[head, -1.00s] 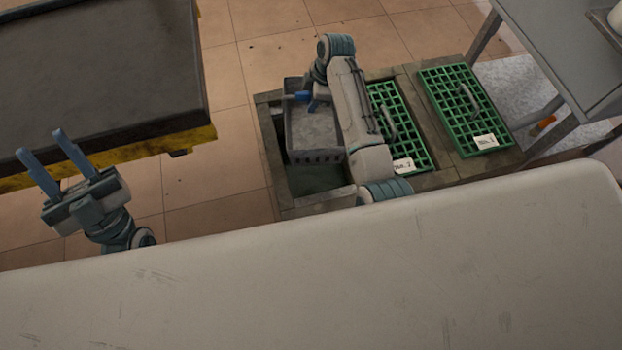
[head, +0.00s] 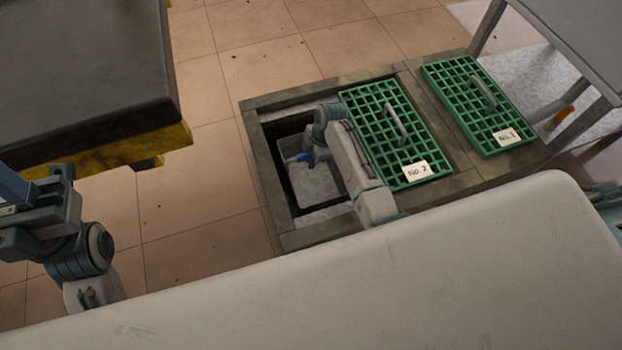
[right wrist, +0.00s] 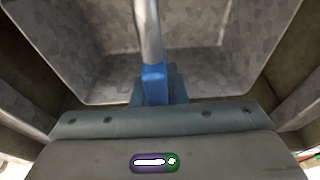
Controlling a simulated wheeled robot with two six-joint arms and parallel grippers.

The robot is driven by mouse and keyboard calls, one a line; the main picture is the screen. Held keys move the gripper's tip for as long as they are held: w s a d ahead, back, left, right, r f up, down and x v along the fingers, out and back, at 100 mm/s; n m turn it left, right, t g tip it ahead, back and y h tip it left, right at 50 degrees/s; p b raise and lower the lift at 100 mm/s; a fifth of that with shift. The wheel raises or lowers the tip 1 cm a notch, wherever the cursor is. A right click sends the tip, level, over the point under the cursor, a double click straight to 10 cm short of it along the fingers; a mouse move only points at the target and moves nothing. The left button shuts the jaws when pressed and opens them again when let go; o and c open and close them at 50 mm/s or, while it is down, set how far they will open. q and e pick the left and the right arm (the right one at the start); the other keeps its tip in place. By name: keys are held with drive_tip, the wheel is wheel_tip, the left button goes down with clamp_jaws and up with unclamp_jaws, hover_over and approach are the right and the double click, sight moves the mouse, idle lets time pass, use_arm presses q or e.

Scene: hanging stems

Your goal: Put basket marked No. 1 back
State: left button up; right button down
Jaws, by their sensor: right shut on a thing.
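A grey metal basket (head: 318,186) sits low inside the open square pit at the left end of the floor frame; no number shows on it. My right gripper (head: 298,158) reaches down into the pit. Its blue fingers are shut on the basket's handle, a grey bar that also shows in the right wrist view (right wrist: 147,30). My right arm hides part of the basket and the pit's right side. My left gripper (head: 14,188) is cut off by the left edge of the head view, with one blue finger showing, away from the basket.
A green grate labelled No. 2 (head: 378,125) lies beside the pit. A green grate labelled No. 1 (head: 468,98) lies farther right. A dark-topped table with a yellow edge (head: 168,144) stands at upper left, a grey metal table (head: 575,40) at upper right. Tiled floor (head: 195,215) is clear between.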

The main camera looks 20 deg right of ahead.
wheel_tip(320, 180, down, 7)
drive_tip(key=b, duration=0.2)
drive_tip(key=shift+r+b, duration=0.15)
drive_tip(key=shift+b, duration=0.2)
drive_tip(key=shift+r, duration=0.1)
drive_tip(key=c, duration=1.5)
unclamp_jaws()
drive_tip(key=shift+o, duration=0.2)
